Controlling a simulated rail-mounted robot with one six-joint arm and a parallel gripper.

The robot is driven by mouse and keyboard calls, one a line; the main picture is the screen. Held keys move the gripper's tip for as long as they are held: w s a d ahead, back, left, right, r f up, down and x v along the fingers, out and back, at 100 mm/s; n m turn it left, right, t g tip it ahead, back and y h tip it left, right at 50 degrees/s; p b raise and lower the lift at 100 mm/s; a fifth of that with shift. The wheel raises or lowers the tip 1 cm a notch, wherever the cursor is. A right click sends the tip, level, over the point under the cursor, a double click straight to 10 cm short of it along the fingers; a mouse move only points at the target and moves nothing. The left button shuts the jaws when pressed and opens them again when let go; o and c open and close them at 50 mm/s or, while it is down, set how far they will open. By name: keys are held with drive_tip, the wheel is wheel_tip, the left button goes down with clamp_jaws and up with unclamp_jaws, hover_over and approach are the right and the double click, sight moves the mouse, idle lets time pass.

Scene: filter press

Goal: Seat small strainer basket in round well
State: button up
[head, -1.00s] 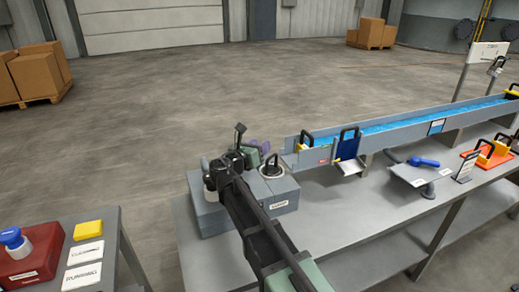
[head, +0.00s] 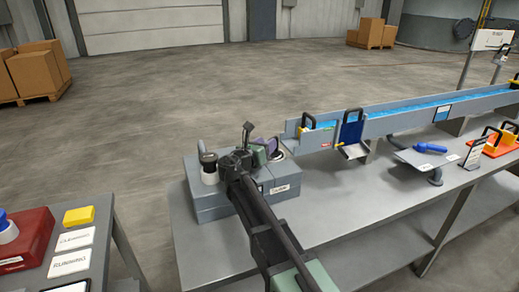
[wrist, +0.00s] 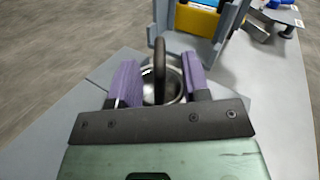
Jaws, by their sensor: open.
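My gripper (head: 264,151) is over the right part of the grey block. In the wrist view its two purple fingers (wrist: 160,63) are open, one on each side of a black loop handle (wrist: 160,82). No clear contact shows. Below the handle is a round, shiny metal rim (wrist: 178,85), which looks like the small strainer basket in a round opening. I cannot tell how deep it sits. In the head view my gripper and arm hide most of this spot. A white cylinder with a black top (head: 209,170) stands on the block's left part.
A grey trough with blue water (head: 400,122) runs to the right, its near end close to my gripper. A blue plate with a black handle (head: 351,130) stands at its side. A side table at left holds a red box (head: 30,240) and a yellow block (head: 79,216).

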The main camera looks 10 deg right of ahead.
drive_tip(key=x, duration=0.4)
clamp_jaws()
